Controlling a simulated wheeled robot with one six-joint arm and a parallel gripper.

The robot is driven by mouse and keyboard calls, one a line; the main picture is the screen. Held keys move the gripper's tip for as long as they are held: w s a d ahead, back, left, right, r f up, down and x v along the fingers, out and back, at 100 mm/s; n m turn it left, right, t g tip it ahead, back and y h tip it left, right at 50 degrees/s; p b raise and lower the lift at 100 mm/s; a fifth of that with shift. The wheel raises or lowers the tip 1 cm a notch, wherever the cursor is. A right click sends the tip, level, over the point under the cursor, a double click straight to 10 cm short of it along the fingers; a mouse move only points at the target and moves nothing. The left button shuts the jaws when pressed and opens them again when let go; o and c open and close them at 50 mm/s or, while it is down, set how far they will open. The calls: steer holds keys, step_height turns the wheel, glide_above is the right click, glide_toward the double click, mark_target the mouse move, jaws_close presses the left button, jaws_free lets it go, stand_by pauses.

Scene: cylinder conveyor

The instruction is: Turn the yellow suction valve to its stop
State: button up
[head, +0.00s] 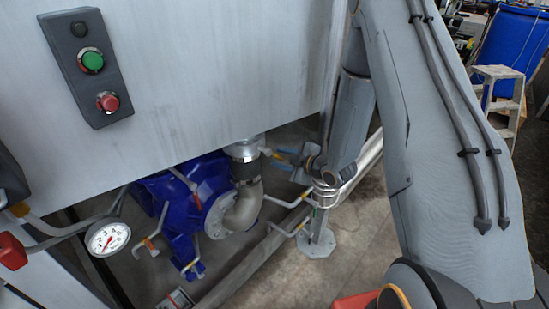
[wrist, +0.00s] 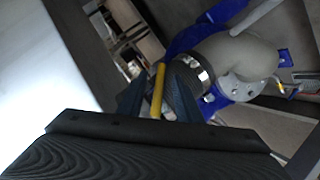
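The yellow suction valve lever (wrist: 158,90) stands between the two dark blue fingers of my gripper (wrist: 158,95) in the wrist view. The fingers look spread, with a little room at the lever's sides; contact is hard to judge. In the head view my gripper (head: 285,160) is beside the pipe joint above the blue pump, and only a small yellow bit of the lever (head: 277,156) shows there. The valve body is mostly hidden behind the fingers and the dark pipe sleeve.
The blue pump (head: 180,192) with its grey elbow pipe (head: 243,208) sits under the pale cabinet panel (head: 215,75). A pressure gauge (head: 108,239) hangs at lower left. A button box (head: 86,68) is on the panel. A grey stand pipe (head: 322,225) rises close to my gripper.

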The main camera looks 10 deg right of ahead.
steer(key=shift+v, duration=1.4)
